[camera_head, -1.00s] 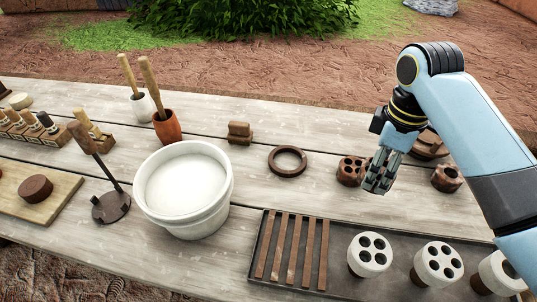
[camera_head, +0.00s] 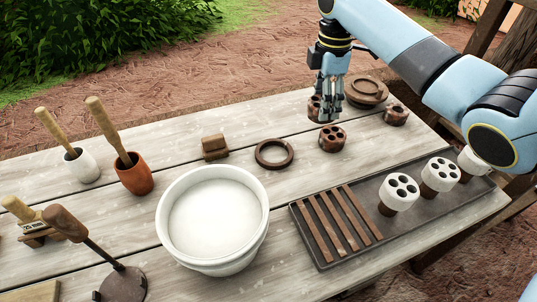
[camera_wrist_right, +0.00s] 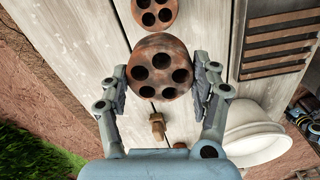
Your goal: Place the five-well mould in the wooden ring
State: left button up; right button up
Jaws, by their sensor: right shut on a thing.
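The five-well mould (camera_wrist_right: 160,75), a reddish-brown round block with dark holes, sits between the fingers of my right gripper (camera_wrist_right: 160,88). In the head view my right gripper (camera_head: 327,92) points down, shut on the mould (camera_head: 316,108), which its fingers partly hide; it appears raised above the table. The wooden ring (camera_head: 274,166), dark brown and empty, lies flat on the table, nearer and left of the held mould. My left gripper is not in view.
Another brown mould (camera_head: 332,138) stands right of the ring. A small wooden block (camera_head: 214,147) is left of it. A white bowl (camera_head: 213,262) and a dark tray (camera_head: 320,258) with slats and white-topped moulds are in front. Brown pieces (camera_head: 366,91) stand behind.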

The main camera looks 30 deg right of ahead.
jog(key=w+a+f, duration=0.1)
jog(key=a+f, duration=0.1)
jog(key=a, duration=0.1)
jog(key=w+a+f, duration=0.1)
jog(key=a+f, duration=0.1)
jog(key=a, duration=0.2)
jog(key=w+a+f, duration=0.1)
jog(key=a+f, duration=0.1)
jog(key=a, duration=0.1)
jog(key=shift+w+a+f, duration=0.25)
jog(key=shift+w, duration=0.15)
jog(key=shift+a+f, duration=0.1)
jog(key=shift+f, duration=2)
jog(key=o, duration=1.3)
jog(key=shift+f, duration=0.15)
notch_tip(320, 180, up, 12)
jog(key=shift+r+p, duration=0.15)
jog(key=shift+p, duration=0.5)
